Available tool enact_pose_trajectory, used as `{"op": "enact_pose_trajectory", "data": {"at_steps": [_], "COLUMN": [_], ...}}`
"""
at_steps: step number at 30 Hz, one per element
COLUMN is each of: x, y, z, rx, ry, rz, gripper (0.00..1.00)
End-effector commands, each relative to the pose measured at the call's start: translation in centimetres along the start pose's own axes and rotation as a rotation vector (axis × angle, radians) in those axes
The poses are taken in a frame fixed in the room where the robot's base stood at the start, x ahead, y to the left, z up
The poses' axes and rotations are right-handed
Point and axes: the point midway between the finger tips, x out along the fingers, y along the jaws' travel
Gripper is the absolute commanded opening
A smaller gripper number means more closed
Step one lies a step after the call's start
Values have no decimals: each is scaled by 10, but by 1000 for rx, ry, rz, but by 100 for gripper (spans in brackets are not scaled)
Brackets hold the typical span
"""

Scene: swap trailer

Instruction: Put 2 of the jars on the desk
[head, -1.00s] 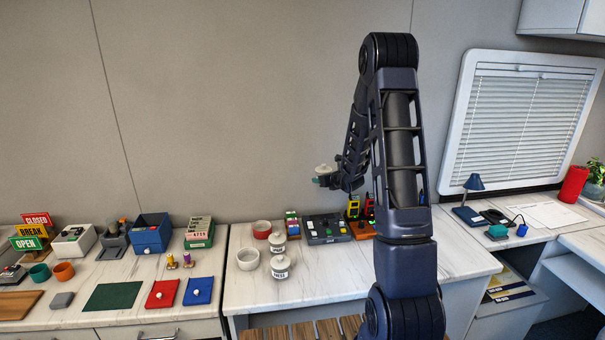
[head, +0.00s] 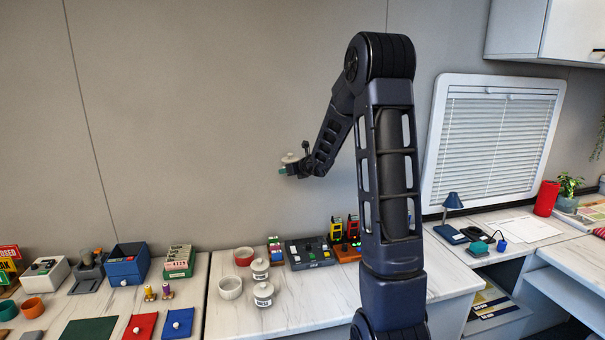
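Two white lidded jars with dark labels stand upright on the middle marble-topped counter, a rear jar (head: 260,269) and a front jar (head: 263,296) close together. My gripper (head: 285,170) is held high in front of the wall, well above the counter. It appears shut on a third pale jar (head: 290,158), whose lid shows above the fingers; its lower part is hidden. The marble-topped desk (head: 474,279) at the right carries a blue lamp (head: 452,202).
A white bowl (head: 230,288) and a red-rimmed bowl (head: 243,257) stand left of the jars. A grey control box (head: 309,253) is behind them. The left counter is crowded. Papers (head: 512,229) and a red cylinder (head: 546,198) are on the desk. My arm hides part of the middle.

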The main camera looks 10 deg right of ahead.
Motion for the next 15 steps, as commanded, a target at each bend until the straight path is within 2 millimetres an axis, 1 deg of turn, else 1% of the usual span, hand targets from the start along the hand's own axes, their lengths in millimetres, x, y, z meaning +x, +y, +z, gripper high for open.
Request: {"op": "enact_pose_trajectory", "data": {"at_steps": [1, 5, 9, 15], "x": [8, 27, 49, 74], "y": [12, 44, 85, 142], "z": [2, 9, 16, 25], "rx": [-8, -29, -56, -89], "ry": [0, 0, 1, 0], "rz": [20, 71, 133, 215], "gripper": [0, 0, 0, 0]}}
